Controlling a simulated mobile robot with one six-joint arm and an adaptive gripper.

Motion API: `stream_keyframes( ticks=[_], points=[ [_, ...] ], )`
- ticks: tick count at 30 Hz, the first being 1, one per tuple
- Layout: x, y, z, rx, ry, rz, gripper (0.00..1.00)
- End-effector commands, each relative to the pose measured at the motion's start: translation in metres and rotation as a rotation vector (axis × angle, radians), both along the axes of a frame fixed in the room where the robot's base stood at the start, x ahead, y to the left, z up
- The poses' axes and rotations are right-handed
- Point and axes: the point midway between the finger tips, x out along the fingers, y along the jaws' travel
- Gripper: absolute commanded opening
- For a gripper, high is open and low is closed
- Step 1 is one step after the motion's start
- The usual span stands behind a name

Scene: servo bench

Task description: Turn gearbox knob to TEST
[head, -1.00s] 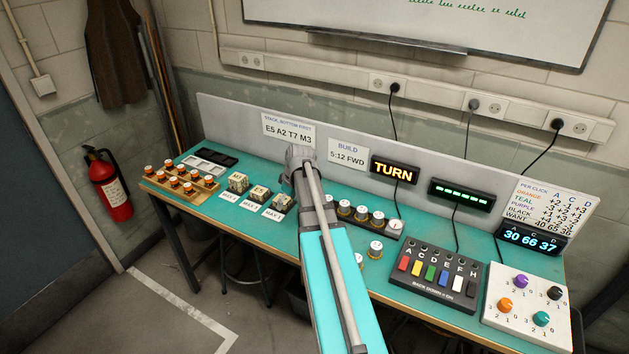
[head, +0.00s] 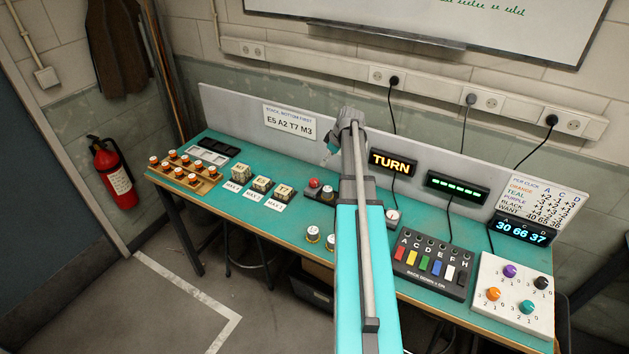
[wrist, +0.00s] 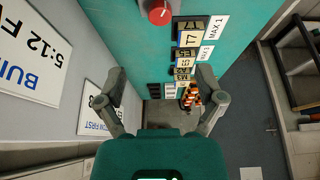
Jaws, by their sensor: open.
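The gearbox is a long dark box along the bench in the head view, largely covered by my arm. A red knob (head: 314,183) stands at its left end and also shows at the top edge of the wrist view (wrist: 158,11). A round white dial (head: 392,216) shows at its right end; its markings are too small to read. Which one is the TEST knob I cannot tell. My gripper (wrist: 160,88) is open, with nothing between its fingers. In the head view it is above the back of the bench, near the panel, apart from the red knob.
Loose round pieces (head: 312,234) lie at the front. A switch box (head: 434,268) and white knob panel (head: 517,293) are right. A TURN display (head: 393,163) stands behind.

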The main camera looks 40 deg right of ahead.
Motion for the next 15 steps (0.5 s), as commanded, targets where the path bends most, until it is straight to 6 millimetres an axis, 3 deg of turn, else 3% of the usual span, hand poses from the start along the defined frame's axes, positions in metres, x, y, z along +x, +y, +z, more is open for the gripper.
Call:
stream_keyframes(
  ticks=[15],
  points=[
    [0.007,0.003,-0.022,0.0,0.001,0.0,0.87]
  ],
)
